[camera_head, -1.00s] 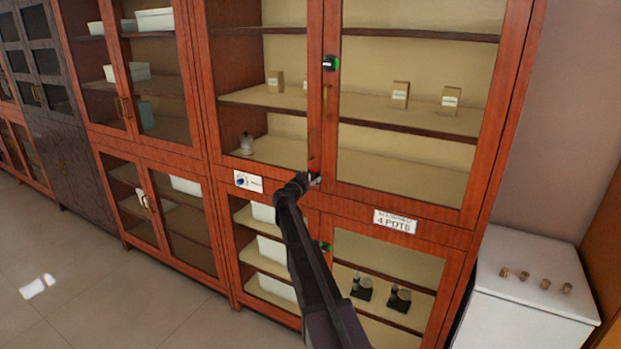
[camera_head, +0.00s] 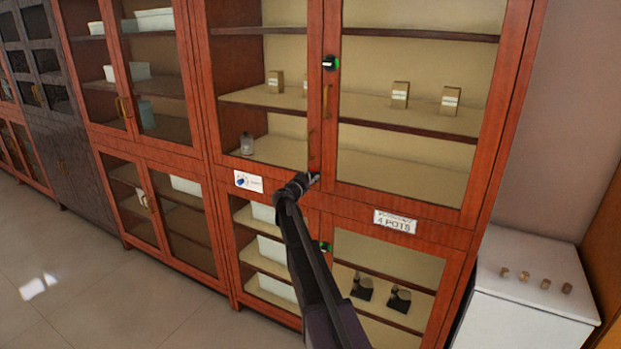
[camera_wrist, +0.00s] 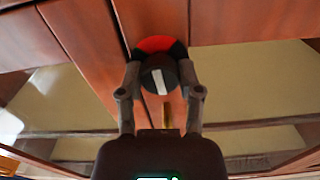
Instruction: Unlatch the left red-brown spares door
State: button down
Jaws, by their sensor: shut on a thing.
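The upper left red-brown glazed door (camera_head: 315,40) is shut in the head view. A dark round latch knob (camera_wrist: 158,80) with a white line and a red disc behind it fills the centre of the wrist view. The white line is close to upright, tilted slightly. My gripper (camera_head: 313,180) is at the lower right corner of that door. In the wrist view, my gripper's fingers (camera_wrist: 160,84) are shut on the knob from both sides. The knob is hidden by the gripper in the head view.
Green-marked latches show above (camera_head: 330,62) and below (camera_head: 326,246) my gripper. A brass handle (camera_head: 326,101) stands near the door seam. A picture label (camera_head: 248,181) and a "4 POTS" label (camera_head: 395,221) sit below the upper doors. A white cabinet (camera_head: 530,290) stands at right; the floor at left is clear.

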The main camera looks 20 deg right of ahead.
jog(key=n, duration=0.4)
jog(key=shift+w+n, duration=0.15)
jog(key=shift+n, duration=0.15)
jog(key=n, duration=0.3)
jog(key=shift+n, duration=0.3)
jog(key=n, duration=0.4)
jog(key=shift+w+n, duration=0.1)
jog(key=shift+n, duration=2.4)
jog(key=shift+c, duration=1.3)
grip_release()
jog(key=shift+a+f, duration=0.1)
